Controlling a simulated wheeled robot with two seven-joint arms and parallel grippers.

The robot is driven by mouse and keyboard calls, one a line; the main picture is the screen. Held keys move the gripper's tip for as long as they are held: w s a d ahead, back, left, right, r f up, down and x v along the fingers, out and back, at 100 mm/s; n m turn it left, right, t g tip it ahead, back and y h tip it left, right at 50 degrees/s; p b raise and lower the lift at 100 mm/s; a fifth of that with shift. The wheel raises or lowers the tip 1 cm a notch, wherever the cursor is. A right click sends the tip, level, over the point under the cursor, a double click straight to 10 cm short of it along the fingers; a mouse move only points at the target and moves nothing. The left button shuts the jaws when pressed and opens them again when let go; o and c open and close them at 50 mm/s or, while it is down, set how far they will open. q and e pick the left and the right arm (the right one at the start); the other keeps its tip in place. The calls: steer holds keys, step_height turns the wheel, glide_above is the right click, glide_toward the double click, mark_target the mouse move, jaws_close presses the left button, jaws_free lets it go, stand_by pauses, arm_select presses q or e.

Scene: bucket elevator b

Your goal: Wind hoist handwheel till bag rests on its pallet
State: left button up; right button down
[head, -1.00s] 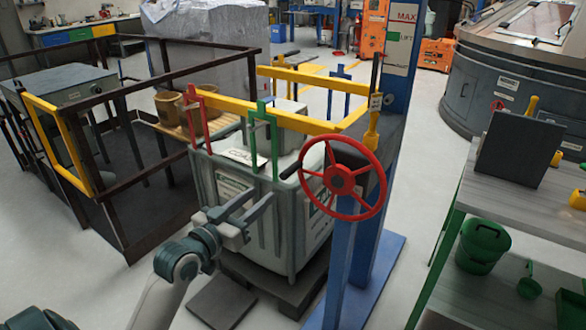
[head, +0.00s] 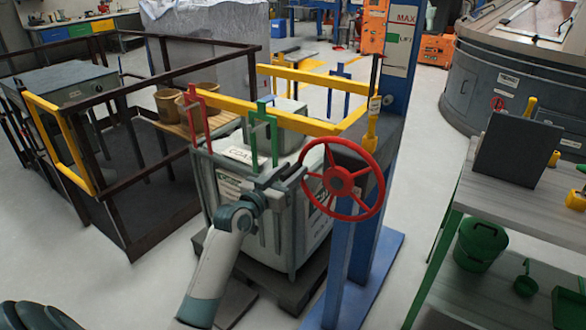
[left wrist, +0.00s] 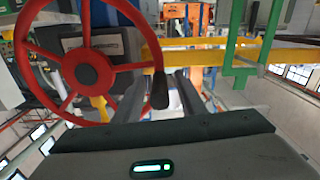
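The red handwheel (head: 342,180) stands on a blue post right of the bag. In the left wrist view the handwheel (left wrist: 88,68) fills the upper left, with a dark crank handle (left wrist: 160,88) at its rim. My left gripper (head: 291,174) is at the wheel's left rim; its fingers are apart, and the handle shows between or just beyond them (left wrist: 164,92). Contact cannot be told. The pale bag (head: 228,190) hangs by coloured hooks under a yellow frame (head: 300,122). A dark pallet (head: 290,292) lies beneath; any gap is unclear. My right gripper is out of view.
A tall blue column (head: 396,100) with a MAX plate rises behind the wheel. A grey bench (head: 510,212) with green buckets below stands at right. Dark railings (head: 125,165) enclose the left. Pale floor is free between column and bench.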

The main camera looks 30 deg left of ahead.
arm_select(q)
steer(key=shift+w, duration=0.5)
steer(key=shift+r, duration=0.1)
jaws_close()
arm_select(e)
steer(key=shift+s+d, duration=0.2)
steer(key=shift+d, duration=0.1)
arm_select(q)
steer(key=shift+r, duration=0.1)
